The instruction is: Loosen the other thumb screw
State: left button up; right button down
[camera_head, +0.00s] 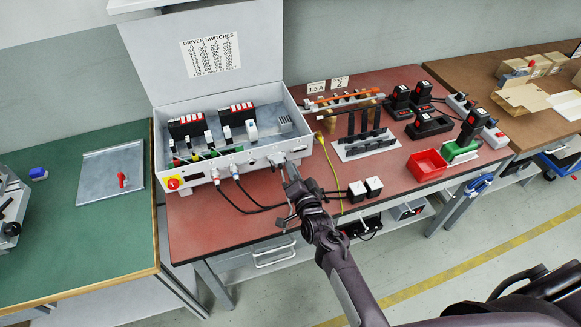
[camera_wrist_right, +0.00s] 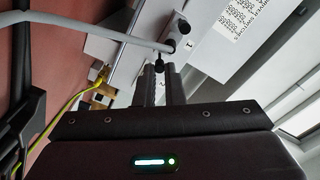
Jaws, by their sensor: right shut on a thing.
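The open white control box (camera_head: 240,160) stands on the red-topped bench. My right gripper (camera_head: 289,172) is at the right part of its front face. In the right wrist view, the two fingers of this gripper (camera_wrist_right: 160,72) are close together on a small black thumb screw (camera_wrist_right: 159,60). A second black knob (camera_wrist_right: 184,27) shows beyond it, apart from the fingers. A grey cable (camera_wrist_right: 95,33) runs from the left to the plug between the two knobs. The fingers partly hide the gripped screw, and its thread cannot be seen. My left gripper is not in view.
A yellow cable (camera_head: 329,165) runs beside the gripper. A red bin (camera_head: 427,164) and black tools stand further right. Bare red bench lies front left.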

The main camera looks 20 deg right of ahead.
jog(key=n, duration=0.4)
jog(key=shift+a+f, duration=0.15)
jog(key=shift+f, duration=0.05)
jog(key=shift+a+n, duration=0.1)
jog(key=shift+n, duration=1)
jog(key=n+p, duration=0.1)
jog(key=n, duration=0.5)
jog(key=shift+s+f, duration=0.1)
jog(key=n, duration=0.4)
jog(key=shift+f, duration=0.1)
jog(key=n, duration=0.2)
jog(key=shift+n, duration=0.3)
jog(key=n+p, duration=0.1)
jog(key=n, duration=0.6)
jog(key=c, duration=1.8)
grip_release()
jog(key=shift+o, duration=0.2)
jog(key=shift+d, duration=0.2)
